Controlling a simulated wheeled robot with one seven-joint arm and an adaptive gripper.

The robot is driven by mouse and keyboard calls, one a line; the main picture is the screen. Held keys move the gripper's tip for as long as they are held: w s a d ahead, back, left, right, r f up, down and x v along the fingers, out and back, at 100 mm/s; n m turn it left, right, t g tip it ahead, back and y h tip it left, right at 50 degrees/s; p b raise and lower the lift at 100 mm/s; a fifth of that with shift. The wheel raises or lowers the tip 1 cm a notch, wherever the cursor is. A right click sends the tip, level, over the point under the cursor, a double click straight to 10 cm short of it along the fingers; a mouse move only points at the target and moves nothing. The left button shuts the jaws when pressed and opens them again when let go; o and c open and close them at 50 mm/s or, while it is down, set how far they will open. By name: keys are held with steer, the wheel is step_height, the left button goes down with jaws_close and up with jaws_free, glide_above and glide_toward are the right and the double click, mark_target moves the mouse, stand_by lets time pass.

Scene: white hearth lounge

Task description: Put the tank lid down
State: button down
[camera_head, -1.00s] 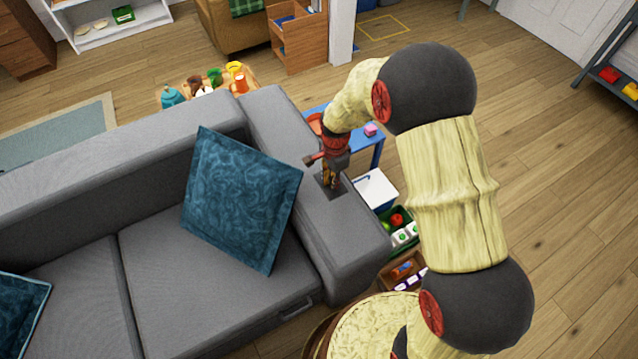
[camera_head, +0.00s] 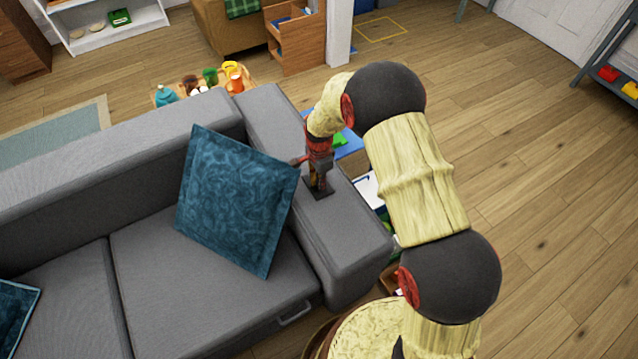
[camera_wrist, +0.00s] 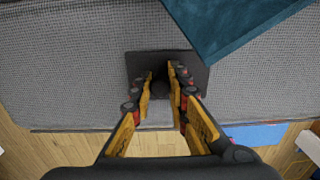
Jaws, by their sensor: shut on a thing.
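The tank lid (camera_head: 320,193) is a small dark rectangular plate, seen over the top of the grey sofa's armrest (camera_head: 345,235). It also shows in the wrist view as a dark plate (camera_wrist: 140,66) against the grey fabric. My gripper (camera_head: 319,180) points down over it and is shut on its middle, where a dark round knob (camera_wrist: 160,88) shows between the orange fingertips. The lid looks roughly flat. I cannot tell whether it touches the armrest or hangs just above it. No tank can be made out.
A blue cushion (camera_head: 237,200) leans on the sofa just left of my gripper; its corner shows in the wrist view (camera_wrist: 230,25). A blue table (camera_head: 350,145) stands beyond the armrest. A tray of bottles and cups (camera_head: 205,85) is behind the sofa.

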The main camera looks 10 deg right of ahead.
steer(key=c, duration=1.7)
jaws_free()
steer(key=shift+f, duration=0.1)
steer(key=s+d+r+n+t+p, duration=0.1)
steer(key=s+d+r+n+p, duration=0.1)
steer(key=r, duration=1.2)
steer(key=s+d+r+n+t+p, duration=0.1)
steer(key=s+d+r+p, duration=0.1)
steer(key=r, duration=1.1)
steer(key=s+d+r+n, duration=0.3)
steer(key=s+r, duration=0.4)
steer(key=r, duration=0.3)
steer(key=s+d+r+n+t, duration=0.1)
steer(key=s+r+n, duration=0.1)
steer(key=s, duration=0.4)
steer(key=s+d+r+n+t, duration=0.1)
steer(key=s+r+n, duration=0.1)
steer(key=s, duration=0.4)
steer(key=s+d+r+n+t, duration=0.1)
steer(key=s+d+r+n, duration=0.1)
steer(key=s, duration=0.5)
steer(key=shift+r+n+t, duration=0.3)
steer(key=shift+r+n, duration=0.25)
steer(key=shift+n, duration=0.05)
steer(key=shift+o, duration=0.4)
steer(key=shift+s+d, duration=0.15)
steer(key=shift+s, duration=0.2)
